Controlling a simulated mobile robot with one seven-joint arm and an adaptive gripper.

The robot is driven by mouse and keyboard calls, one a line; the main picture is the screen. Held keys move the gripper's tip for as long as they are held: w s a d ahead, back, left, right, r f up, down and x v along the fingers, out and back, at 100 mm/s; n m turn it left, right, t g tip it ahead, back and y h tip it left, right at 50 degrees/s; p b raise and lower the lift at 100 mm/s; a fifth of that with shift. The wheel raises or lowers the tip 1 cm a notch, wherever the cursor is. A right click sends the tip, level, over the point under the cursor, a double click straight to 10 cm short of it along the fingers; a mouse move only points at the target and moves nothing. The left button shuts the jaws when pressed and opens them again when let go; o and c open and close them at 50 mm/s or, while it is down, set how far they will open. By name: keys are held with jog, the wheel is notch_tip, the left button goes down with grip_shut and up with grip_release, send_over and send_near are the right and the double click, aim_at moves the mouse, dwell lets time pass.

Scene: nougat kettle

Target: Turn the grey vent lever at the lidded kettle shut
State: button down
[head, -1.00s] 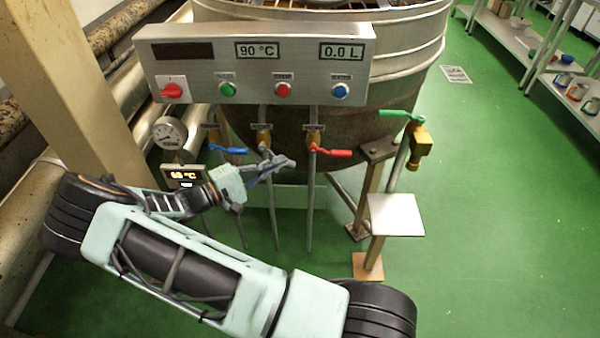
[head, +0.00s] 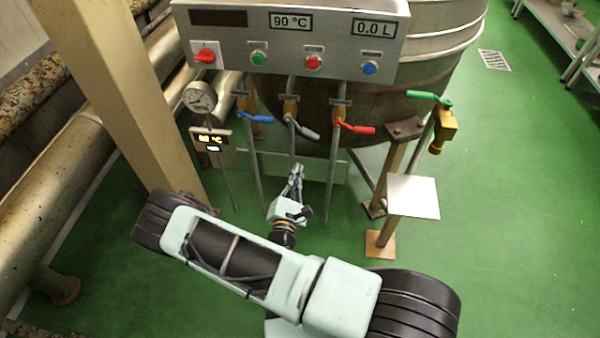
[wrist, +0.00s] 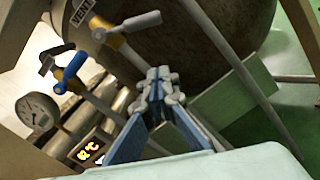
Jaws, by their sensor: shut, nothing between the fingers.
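The grey vent lever (head: 303,129) is on the middle pipe below the control panel, between the blue and red levers. It slopes down to the right from its brass valve. In the wrist view the grey lever (wrist: 140,21) shows above the fingers, near a "VENT" label (wrist: 82,10). My gripper (head: 297,170) is shut and empty, below the lever and apart from it. In the wrist view its closed fingertips (wrist: 159,76) sit below the lever. The kettle (head: 310,118) stands behind the pipes; its top is out of view.
The blue lever (head: 255,118) and red lever (head: 355,127) flank the grey one. A green-handled brass tap (head: 444,128) and a white plate (head: 412,196) are to the right. A gauge (head: 199,97) and a lit display (head: 210,139) are left. Open green floor lies right.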

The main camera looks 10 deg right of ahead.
jog(key=w+d+r, duration=0.3)
jog(key=w+d, duration=0.1)
jog(key=w, duration=0.2)
jog(key=shift+d+r+b, duration=0.15)
jog(key=shift+r+b, duration=0.2)
jog(key=shift+w+r, duration=0.1)
jog(key=shift+r, duration=0.05)
jog(key=shift+d+r+n+p, duration=0.2)
jog(key=shift+n+p, duration=0.1)
jog(key=shift+p, duration=0.2)
